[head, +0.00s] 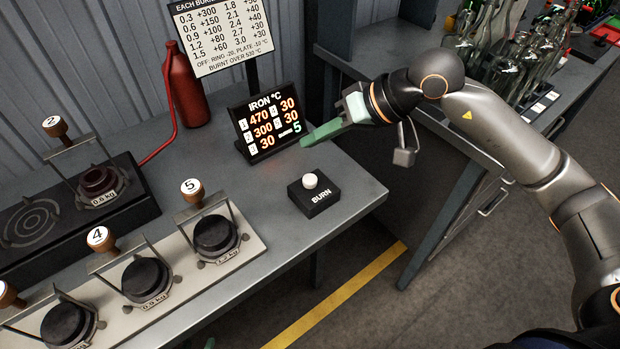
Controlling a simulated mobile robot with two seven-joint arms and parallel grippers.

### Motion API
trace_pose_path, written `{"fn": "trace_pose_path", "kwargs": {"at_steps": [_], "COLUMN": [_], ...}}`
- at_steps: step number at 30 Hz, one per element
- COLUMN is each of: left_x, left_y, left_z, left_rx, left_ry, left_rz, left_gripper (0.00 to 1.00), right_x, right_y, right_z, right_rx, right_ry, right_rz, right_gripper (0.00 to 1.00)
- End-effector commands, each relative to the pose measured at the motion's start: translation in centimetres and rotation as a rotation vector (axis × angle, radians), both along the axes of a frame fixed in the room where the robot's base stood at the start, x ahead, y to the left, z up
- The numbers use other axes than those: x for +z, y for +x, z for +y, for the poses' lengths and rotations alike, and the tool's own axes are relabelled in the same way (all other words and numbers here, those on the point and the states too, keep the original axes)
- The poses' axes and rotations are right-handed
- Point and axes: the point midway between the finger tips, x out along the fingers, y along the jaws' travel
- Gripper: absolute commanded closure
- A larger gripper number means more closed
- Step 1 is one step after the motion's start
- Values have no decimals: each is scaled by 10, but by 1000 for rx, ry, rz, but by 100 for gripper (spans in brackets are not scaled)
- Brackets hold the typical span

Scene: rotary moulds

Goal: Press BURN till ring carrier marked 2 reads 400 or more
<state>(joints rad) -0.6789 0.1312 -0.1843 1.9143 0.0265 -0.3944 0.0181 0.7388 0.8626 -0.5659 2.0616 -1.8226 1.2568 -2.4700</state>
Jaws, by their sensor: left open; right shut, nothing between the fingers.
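The IRON °C display (265,123) reads 470 for 1, 300 for 2, and 30 for 3, 4 and 5. A small label I cannot read has a 5 beside it. The BURN box (322,198) has a white button (310,181) that looks unpressed. My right gripper (306,138) is shut and empty, above and behind the button, apart from it. Only a green tip of my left gripper (209,343) shows at the bottom edge.
A pale tray (253,241) holds several carriers, including 4 and 5, at the front left. A chart (220,30) and red bottle (186,85) with a hose stand behind. Glass bottles (505,60) crowd the right bench. The bench around the BURN box is clear.

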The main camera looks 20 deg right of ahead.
Motion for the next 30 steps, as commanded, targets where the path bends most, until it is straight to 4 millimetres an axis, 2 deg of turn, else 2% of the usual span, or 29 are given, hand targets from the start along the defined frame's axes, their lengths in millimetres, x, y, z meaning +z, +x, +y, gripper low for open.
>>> {"fn": "trace_pose_path", "kwargs": {"at_steps": [1, 8, 13, 20, 30], "left_x": [-6, -23, -39, -30, -29], "left_y": [0, -2, 0, 16, 14], "left_z": [0, -3, -14, -27, -27], "left_rx": [0, -5, -25, -48, -52], "left_ry": [0, -2, -16, -32, -30], "left_rz": [1, 17, 24, -5, -4], "left_gripper": [50, 50, 50, 50, 50], "right_x": [-9, -43, -66, -73, -71], "right_y": [0, 0, 0, 0, 0], "right_z": [0, 0, 0, 0, 0], "right_rx": [0, 0, -1, 1, 1], "right_ry": [1, 1, 0, 1, 1], "right_rz": [2, 3, -1, -1, 0], "right_gripper": [100, 100, 100, 100, 100]}}
